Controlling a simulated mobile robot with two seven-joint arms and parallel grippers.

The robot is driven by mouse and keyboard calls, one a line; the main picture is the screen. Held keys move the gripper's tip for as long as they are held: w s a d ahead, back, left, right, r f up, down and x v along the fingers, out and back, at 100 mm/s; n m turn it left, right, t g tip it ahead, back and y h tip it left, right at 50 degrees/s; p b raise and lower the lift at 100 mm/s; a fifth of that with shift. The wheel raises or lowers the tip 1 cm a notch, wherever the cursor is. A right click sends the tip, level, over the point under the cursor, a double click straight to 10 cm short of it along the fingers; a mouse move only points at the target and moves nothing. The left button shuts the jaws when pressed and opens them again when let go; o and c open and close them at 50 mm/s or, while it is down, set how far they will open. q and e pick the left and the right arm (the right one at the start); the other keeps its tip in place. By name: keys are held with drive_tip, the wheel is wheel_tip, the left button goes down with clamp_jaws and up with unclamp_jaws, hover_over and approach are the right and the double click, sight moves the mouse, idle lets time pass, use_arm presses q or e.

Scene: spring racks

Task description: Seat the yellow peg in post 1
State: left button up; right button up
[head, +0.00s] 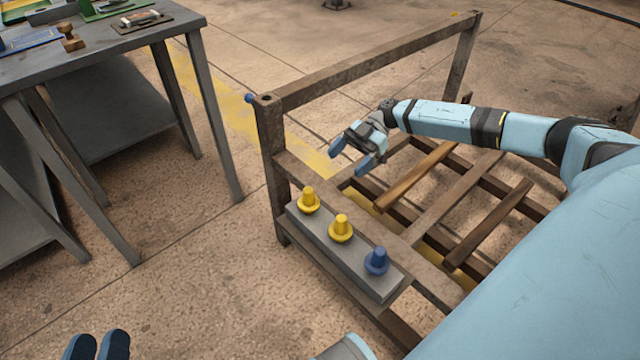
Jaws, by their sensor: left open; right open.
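Two yellow pegs with round flanges, one at the left end (308,201) and one in the middle (341,229), stand upright on a grey block at the rack's front. A blue peg (376,262) stands at the block's right end. The rack's near post (269,140) has a dark hole in its top; the far post (462,58) rises at the back right. No number shows on either post. My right gripper (354,160) is open and empty, beyond the pegs and right of the near post. My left gripper (97,346) is open at the bottom left edge, far from the pegs.
A wooden rail (370,65) joins the two posts. The grey block (330,257) is on the rack's front edge. A metal table (85,62) stands left; floor between is clear.

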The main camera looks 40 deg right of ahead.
sight(315, 198)
drive_tip(key=b+x, duration=0.2)
drive_tip(key=x, duration=0.6)
drive_tip(key=shift+a+f, duration=0.15)
drive_tip(key=shift+a, duration=0.1)
drive_tip(key=b+x, duration=0.1)
drive_tip(key=x, duration=0.1)
drive_tip(key=b+x, duration=0.1)
drive_tip(key=shift+s+a+f+b, duration=0.1)
drive_tip(key=shift+s+a+b, duration=0.2)
drive_tip(key=shift+b, duration=0.05)
drive_tip(key=shift+a+f, duration=0.1)
drive_tip(key=shift+a, duration=0.45)
use_arm(q)
drive_tip(key=f, duration=0.1)
drive_tip(key=w+f+m, duration=0.1)
drive_tip(key=a+f+m, duration=0.1)
drive_tip(key=shift+w, duration=0.3)
use_arm(e)
drive_tip(key=c, duration=1.4)
drive_tip(key=shift+o, duration=0.2)
